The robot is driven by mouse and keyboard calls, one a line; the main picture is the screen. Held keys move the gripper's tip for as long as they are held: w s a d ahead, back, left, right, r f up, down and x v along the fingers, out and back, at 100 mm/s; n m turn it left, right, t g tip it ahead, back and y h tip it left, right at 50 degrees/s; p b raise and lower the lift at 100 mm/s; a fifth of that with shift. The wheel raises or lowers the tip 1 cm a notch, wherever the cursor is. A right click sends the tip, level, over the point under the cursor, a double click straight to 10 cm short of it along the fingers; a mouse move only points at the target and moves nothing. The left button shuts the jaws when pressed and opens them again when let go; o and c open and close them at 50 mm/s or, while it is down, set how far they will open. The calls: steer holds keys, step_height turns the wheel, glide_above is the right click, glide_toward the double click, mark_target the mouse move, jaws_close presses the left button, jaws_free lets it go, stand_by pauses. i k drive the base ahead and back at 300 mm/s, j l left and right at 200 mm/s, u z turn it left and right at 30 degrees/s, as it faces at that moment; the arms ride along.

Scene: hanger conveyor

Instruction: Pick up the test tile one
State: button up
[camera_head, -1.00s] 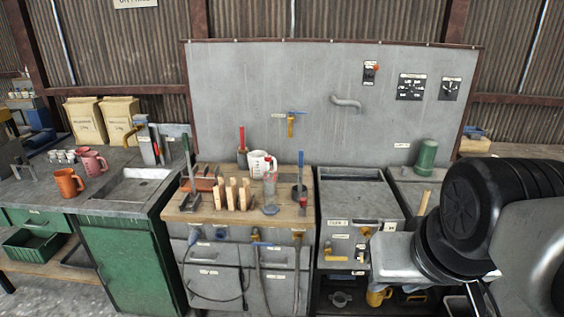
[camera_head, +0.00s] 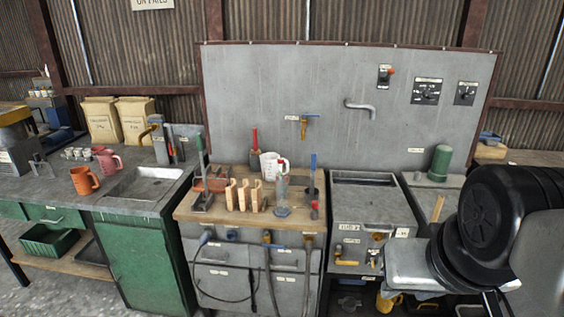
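No thing in the head view can be surely made out as test tile one. Several tan upright pieces (camera_head: 244,195) stand in a row on the wooden top of the middle bench; I cannot tell whether they are tiles, and no marking on them is readable. My arm fills the lower right, with a black joint and grey links. My gripper's fingertips do not show, so its state and anything in it are hidden.
The wooden benchtop (camera_head: 190,212) also holds a white jug (camera_head: 270,165), a clear cylinder (camera_head: 282,195) and upright tools. Left are a sink (camera_head: 143,184) and orange mug (camera_head: 84,181). A grey tank unit (camera_head: 362,208) stands right. A backboard (camera_head: 300,80) rises behind.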

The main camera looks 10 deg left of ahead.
mark_target(256, 197)
steer(key=i+j, duration=1.8)
